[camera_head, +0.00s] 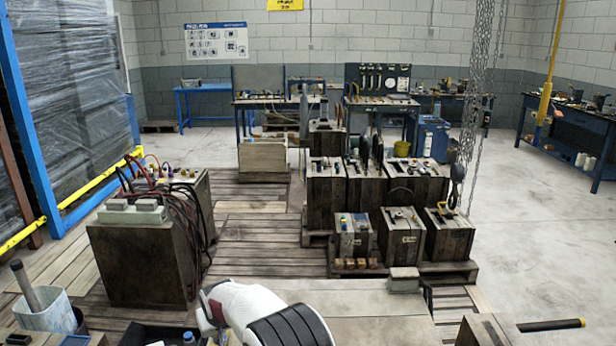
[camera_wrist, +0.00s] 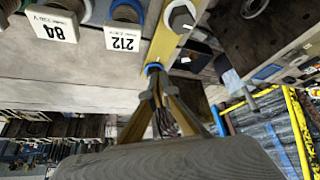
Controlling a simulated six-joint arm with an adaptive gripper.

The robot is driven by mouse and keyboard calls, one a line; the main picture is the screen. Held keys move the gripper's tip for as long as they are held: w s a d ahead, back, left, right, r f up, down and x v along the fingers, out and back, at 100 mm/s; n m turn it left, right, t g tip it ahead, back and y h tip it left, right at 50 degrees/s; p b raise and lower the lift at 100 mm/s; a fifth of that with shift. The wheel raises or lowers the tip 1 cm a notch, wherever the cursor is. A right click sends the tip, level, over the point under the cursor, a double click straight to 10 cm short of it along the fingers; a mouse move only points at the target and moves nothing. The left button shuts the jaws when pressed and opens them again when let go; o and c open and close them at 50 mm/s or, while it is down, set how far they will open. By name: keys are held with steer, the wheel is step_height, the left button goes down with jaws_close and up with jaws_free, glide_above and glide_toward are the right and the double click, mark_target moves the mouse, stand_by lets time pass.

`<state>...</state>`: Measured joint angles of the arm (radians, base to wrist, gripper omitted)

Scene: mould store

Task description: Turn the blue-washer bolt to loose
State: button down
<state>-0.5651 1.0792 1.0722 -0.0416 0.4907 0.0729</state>
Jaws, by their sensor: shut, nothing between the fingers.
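In the wrist view, a small bolt head with a blue washer (camera_wrist: 153,67) sits on a yellow strip (camera_wrist: 166,42). My gripper (camera_wrist: 154,88) is shut and empty, its fingertips meeting just below the blue washer in the picture. I cannot tell whether the tips touch the bolt. A larger bolt with a pale washer (camera_wrist: 181,15) is on the same strip nearer the top edge. In the head view my white arm is at the bottom; the gripper and the bolt cannot be made out there.
Two tags, 84 (camera_wrist: 52,24) and 212 (camera_wrist: 123,43), stand beside ringed posts at the wrist view's top left. In the head view, a wooden crate with cables (camera_head: 140,262) stands left, and several box-like moulds (camera_head: 405,238) stand on pallets at right. Planked floor lies between.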

steer(key=shift+f, duration=1.45)
steer(key=shift+w, duration=0.25)
steer(key=shift+w+d, duration=0.15)
steer(key=shift+d, duration=0.35)
stand_by(0.3)
steer(key=shift+w+d, duration=0.4)
stand_by(0.7)
steer(key=shift+s+d, duration=0.3)
stand_by(0.4)
steer(key=shift+r, duration=0.15)
steer(key=shift+r, duration=2.9)
